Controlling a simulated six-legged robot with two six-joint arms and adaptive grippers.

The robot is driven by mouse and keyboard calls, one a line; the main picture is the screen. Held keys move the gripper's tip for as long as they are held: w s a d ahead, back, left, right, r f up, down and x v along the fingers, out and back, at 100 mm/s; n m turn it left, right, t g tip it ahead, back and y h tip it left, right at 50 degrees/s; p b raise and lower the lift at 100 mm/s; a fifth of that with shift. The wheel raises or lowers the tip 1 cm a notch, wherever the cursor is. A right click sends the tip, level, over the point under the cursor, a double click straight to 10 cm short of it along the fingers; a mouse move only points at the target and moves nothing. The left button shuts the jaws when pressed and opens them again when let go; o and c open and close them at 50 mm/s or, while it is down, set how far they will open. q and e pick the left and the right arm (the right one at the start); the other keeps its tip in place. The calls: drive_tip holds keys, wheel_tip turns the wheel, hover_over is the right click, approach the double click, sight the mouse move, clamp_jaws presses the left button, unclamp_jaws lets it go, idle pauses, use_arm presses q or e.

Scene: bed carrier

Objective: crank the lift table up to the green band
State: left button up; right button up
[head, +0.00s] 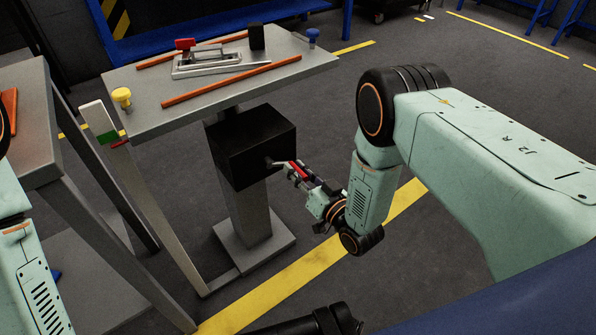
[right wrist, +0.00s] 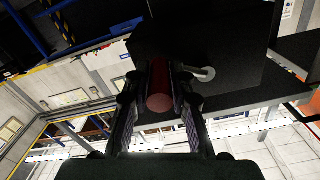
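The lift table's grey top (head: 318,62) stands on a column with a black crank box (head: 250,150). The crank has a red handle (head: 298,171), which also shows in the right wrist view (right wrist: 160,92). My right gripper (head: 300,174) is closed around this handle, with one finger on each side (right wrist: 161,88). The crank's grey hub (right wrist: 206,74) is just right of the handle. A gauge post with a white upper end carries the green band (head: 107,138). A small red pointer (head: 119,144) shows near the band's lower edge. My left gripper is out of view.
Another grey table (head: 35,120) stands close at left. Floor right of the column is open.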

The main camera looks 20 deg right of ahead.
clamp_jaws()
drive_tip(key=shift+s+a+f+m, duration=0.15)
drive_tip(key=shift+f+m, duration=0.1)
drive_tip(key=shift+m, duration=0.15)
idle(0.4)
